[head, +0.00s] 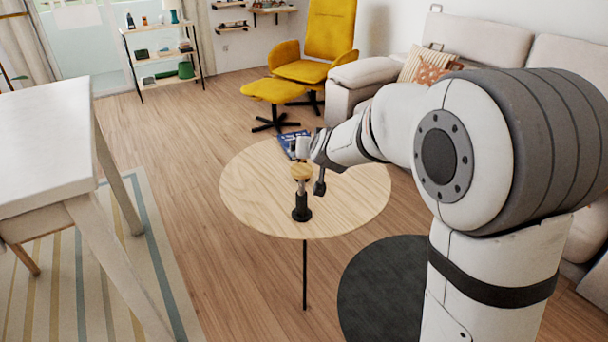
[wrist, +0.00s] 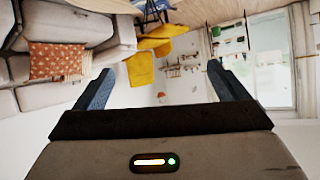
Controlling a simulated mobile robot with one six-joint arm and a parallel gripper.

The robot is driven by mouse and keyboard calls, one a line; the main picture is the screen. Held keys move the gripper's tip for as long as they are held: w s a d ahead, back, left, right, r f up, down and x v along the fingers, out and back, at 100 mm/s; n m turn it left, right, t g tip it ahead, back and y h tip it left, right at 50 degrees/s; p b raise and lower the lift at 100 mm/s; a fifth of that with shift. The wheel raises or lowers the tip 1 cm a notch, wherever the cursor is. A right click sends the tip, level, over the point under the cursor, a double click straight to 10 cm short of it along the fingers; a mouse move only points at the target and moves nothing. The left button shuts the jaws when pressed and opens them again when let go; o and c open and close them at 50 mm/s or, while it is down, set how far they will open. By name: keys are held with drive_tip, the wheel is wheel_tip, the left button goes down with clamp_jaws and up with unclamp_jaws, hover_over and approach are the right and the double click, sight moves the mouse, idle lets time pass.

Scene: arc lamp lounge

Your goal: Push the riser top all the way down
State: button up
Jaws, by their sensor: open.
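The riser stands upright on the round wooden table (head: 250,205), with a black base, a metallic stem and a round yellowish wood top (head: 301,171). The top sits well above the base, with a length of stem showing. My gripper (head: 303,148) is at the end of the arm, just above the top in the head view; I cannot tell whether it touches. In the wrist view my gripper (wrist: 160,80) shows two dark fingers spread apart with nothing between them. The riser is not visible in the wrist view.
A blue book or magazine (head: 289,141) lies at the table's far edge, partly behind my arm. A white table (head: 45,140) stands at left, a yellow armchair (head: 318,55) and footstool (head: 274,90) behind, and a sofa (head: 480,42) at right.

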drive_tip(key=w+a+f+m+t+h+b, duration=0.2)
drive_tip(key=w+a+f+t+h+b, duration=0.15)
drive_tip(key=w+f+b, duration=0.75)
drive_tip(key=m+t+h+b, duration=0.1)
drive_tip(key=t+h+b, duration=0.1)
drive_tip(key=h, duration=0.1)
approach(301, 169)
drive_tip(key=shift+x, duration=1.2)
drive_tip(key=b+x, duration=0.2)
drive_tip(key=x, duration=0.5)
drive_tip(key=shift+w+f, duration=0.15)
drive_tip(key=shift+w, duration=0.15)
drive_tip(key=shift+c, duration=0.5)
